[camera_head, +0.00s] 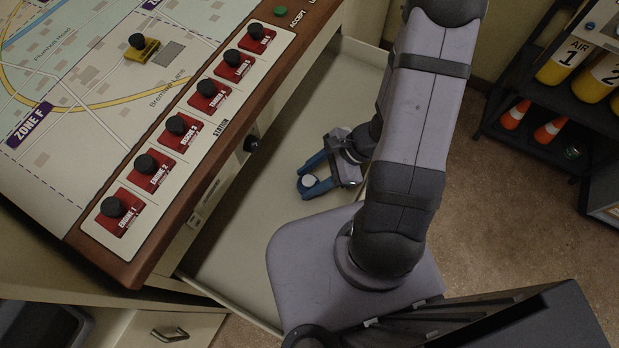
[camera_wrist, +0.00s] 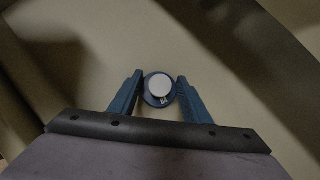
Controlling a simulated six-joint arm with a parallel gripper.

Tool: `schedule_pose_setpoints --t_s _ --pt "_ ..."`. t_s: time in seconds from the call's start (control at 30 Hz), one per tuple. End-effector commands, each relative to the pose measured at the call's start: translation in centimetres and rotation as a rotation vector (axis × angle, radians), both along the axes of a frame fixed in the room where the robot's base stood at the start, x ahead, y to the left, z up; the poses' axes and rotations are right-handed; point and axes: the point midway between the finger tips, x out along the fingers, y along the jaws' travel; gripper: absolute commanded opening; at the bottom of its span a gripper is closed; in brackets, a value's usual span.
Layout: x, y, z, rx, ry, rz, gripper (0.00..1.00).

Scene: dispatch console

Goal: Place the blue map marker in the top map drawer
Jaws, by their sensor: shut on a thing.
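My gripper (camera_head: 311,182) has blue fingers and is over the open top map drawer (camera_head: 262,217), a wide, shallow, cream-coloured drawer pulled out from under the map table. The fingers are shut on the blue map marker (camera_wrist: 158,91), a round blue piece with a white disc on top; its white top also shows in the head view (camera_head: 309,181). In the wrist view the marker sits between the two fingertips (camera_wrist: 158,86) with the pale drawer floor beneath. I cannot tell whether the marker touches the floor.
The map table (camera_head: 245,95) overhangs the drawer's left side. Several red engine markers with black knobs (camera_head: 177,131) stand along its edge, and a yellow marker (camera_head: 141,50) stands on the map. A rack with air cylinders and cones (camera_head: 560,100) is at right. The visible drawer floor looks clear.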

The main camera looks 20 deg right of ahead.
Motion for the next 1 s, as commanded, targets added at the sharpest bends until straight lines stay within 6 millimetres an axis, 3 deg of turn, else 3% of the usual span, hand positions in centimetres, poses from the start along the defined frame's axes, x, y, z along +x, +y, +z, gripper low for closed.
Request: schedule_pose_setpoints --t_s 0.13,0.17,0.23,0.67,1.0 --pt "0.0 0.0 -0.3 0.000 0.000 0.000 0.21" --pt "0.0 0.0 -0.3 0.000 0.000 0.000 0.48" --pt "0.0 0.0 -0.2 0.000 0.000 0.000 0.62" --pt "0.0 -0.1 0.3 0.000 -0.001 -0.001 0.62" --pt "-0.2 -3.1 4.1 -0.002 -0.004 -0.005 0.62"
